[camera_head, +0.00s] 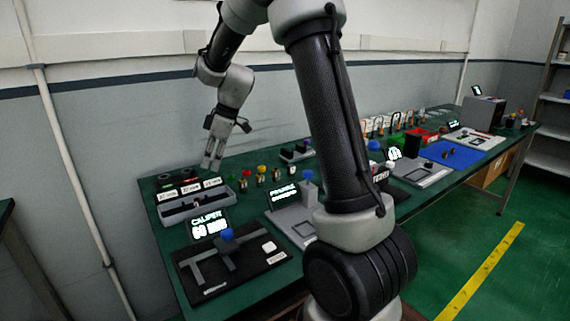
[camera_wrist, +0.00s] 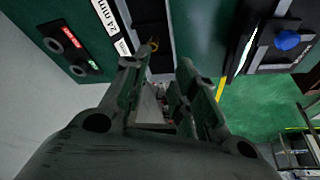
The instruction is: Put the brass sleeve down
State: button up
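A small brass ring, which looks like the brass sleeve (camera_wrist: 152,44), shows beyond the fingertips against the dark inside of the tray. It looks apart from both fingers. I cannot make out the sleeve in the head view. White size labels (camera_head: 190,189) stand along the tray's back edge; one reads 24 mm in the wrist view (camera_wrist: 108,18).
A black caliper station (camera_head: 195,265) with a blue knob (camera_head: 227,234) stands in front of the tray. A grey gauge station (camera_head: 292,222) is to its right. Several small coloured-top items (camera_head: 261,172) stand behind. A dark block with two round buttons (camera_wrist: 67,48) lies left in the wrist view.

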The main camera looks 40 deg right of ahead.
jog(key=s+d+r+m, duration=0.3)
jog(key=s+r, duration=0.4)
jog(key=s, duration=0.1)
jog(key=s+d+m+h, duration=0.1)
jog(key=s+d+m, duration=0.1)
jog(key=s, duration=0.6)
jog(key=s+d+r+m+t+h, duration=0.1)
jog(key=s+m, duration=0.3)
jog(key=s, duration=0.4)
jog(key=s+d+r+m+t+h, duration=0.1)
jog(key=s+d+m+h, duration=0.1)
jog(key=s, duration=0.7)
jog(key=shift+d+m, duration=0.75)
jog(key=shift+m, duration=0.05)
